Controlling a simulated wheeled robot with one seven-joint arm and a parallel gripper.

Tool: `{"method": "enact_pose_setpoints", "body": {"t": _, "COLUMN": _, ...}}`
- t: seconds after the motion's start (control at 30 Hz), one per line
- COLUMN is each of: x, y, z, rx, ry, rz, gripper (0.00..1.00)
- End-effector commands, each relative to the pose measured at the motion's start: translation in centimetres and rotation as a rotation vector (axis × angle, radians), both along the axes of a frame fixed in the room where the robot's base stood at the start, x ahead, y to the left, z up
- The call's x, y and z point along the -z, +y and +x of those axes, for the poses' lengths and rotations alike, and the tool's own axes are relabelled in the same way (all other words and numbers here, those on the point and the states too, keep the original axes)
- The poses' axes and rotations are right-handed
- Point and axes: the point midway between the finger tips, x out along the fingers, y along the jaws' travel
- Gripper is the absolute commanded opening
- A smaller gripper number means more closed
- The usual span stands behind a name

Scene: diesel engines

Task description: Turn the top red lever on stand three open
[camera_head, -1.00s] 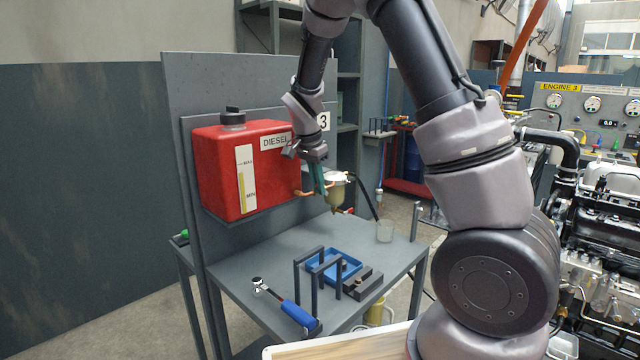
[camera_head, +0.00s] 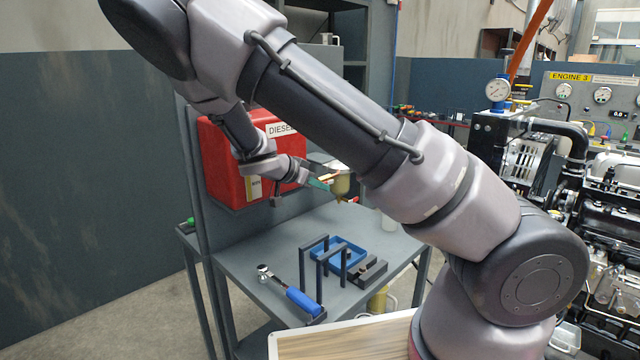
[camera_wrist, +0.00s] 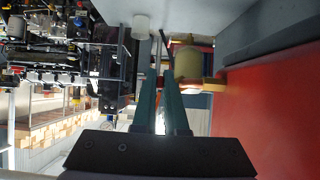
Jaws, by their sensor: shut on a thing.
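The red diesel tank (camera_head: 222,160) hangs on the stand's upright panel, and it fills the right of the wrist view (camera_wrist: 275,110). A yellowish filter bowl (camera_head: 342,184) is right of the tank; it also shows in the wrist view (camera_wrist: 187,62). A small red lever end (camera_head: 353,200) shows below the bowl. My gripper (camera_head: 322,184) reaches in between tank and bowl, its green fingers close together. In the wrist view the fingertips (camera_wrist: 160,78) close on a small reddish part beside the bowl, seemingly the top red lever (camera_wrist: 160,86). Most of that lever is hidden by the fingers.
The grey bench (camera_head: 245,243) below carries a blue tray (camera_head: 345,258), dark upright brackets (camera_head: 302,265), a blue-handled ratchet (camera_head: 302,301) and a clear cup (camera_head: 389,222). An engine (camera_head: 610,240) stands at the right. The floor at left is clear.

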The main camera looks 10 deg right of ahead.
Motion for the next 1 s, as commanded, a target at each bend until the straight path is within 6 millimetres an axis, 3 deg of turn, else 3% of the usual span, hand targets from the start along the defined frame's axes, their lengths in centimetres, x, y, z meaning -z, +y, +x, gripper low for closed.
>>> {"method": "enact_pose_setpoints", "body": {"t": 0.63, "x": 0.43, "y": 0.08, "z": -0.07, "rx": -0.002, "ry": -0.024, "rz": -0.04, "gripper": 0.0}}
{"method": "enact_pose_setpoints", "body": {"t": 0.67, "x": 0.43, "y": 0.08, "z": -0.07, "rx": -0.002, "ry": -0.024, "rz": -0.04, "gripper": 0.18}}
{"method": "enact_pose_setpoints", "body": {"t": 0.7, "x": 0.43, "y": 0.08, "z": -0.07, "rx": -0.002, "ry": -0.024, "rz": -0.04, "gripper": 0.23}}
{"method": "enact_pose_setpoints", "body": {"t": 1.0, "x": 0.31, "y": 0.04, "z": 0.0, "rx": 0.0, "ry": -0.025, "rz": -0.04, "gripper": 0.23}}
